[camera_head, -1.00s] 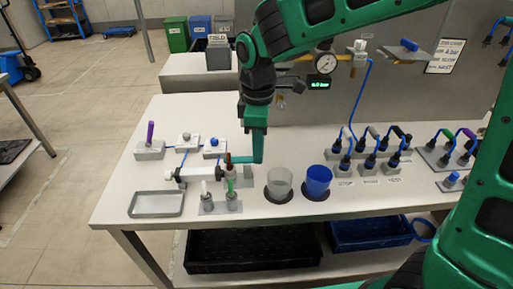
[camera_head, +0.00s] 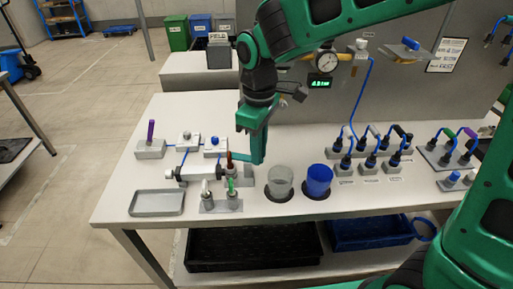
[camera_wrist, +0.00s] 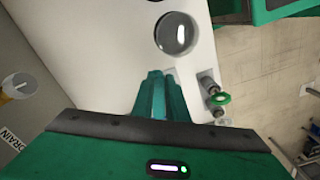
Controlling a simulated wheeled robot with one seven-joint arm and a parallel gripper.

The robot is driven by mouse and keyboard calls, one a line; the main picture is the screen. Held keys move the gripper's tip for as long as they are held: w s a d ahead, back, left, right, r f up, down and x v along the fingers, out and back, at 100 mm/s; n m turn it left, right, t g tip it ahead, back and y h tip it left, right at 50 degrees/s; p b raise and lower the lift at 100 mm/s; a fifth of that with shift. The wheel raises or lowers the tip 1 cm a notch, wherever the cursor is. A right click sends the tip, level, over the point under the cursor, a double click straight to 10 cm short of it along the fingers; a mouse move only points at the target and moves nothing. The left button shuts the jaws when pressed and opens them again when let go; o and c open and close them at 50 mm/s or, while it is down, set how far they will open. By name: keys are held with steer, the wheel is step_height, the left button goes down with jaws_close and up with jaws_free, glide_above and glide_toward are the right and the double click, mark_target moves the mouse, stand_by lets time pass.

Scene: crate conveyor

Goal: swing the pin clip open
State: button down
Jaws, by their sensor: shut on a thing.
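My gripper (camera_head: 257,160) is low over the bench in the head view, beside a small fixture with a brown upright piece (camera_head: 229,160). In the wrist view, my gripper's green fingers (camera_wrist: 155,92) are together, shut on the pin clip. The clip itself is hidden by the fingers, so its angle cannot be told. A white cylinder (camera_head: 187,172) lies to the left of the brown piece.
A clear cup (camera_head: 280,180) and a blue cup (camera_head: 318,181) stand just right of my gripper. A grey tray (camera_head: 156,203) lies at the front left. Blue-hosed connectors (camera_head: 368,158) stand to the right. The bench front edge is close to the tray.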

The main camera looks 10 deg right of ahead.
steer(key=shift+s+a+m, duration=0.25)
steer(key=shift+m, duration=1.1)
steer(key=shift+s+a+m, duration=0.3)
steer(key=shift+m, duration=1.1)
steer(key=shift+s+a+m, duration=0.25)
steer(key=shift+m, duration=1.1)
steer(key=c, duration=1.7)
jaws_free()
steer(key=shift+c, duration=0.2)
steer(key=shift+r, duration=0.15)
step_height(320, 180, up, 10)
steer(key=shift+r, duration=0.25)
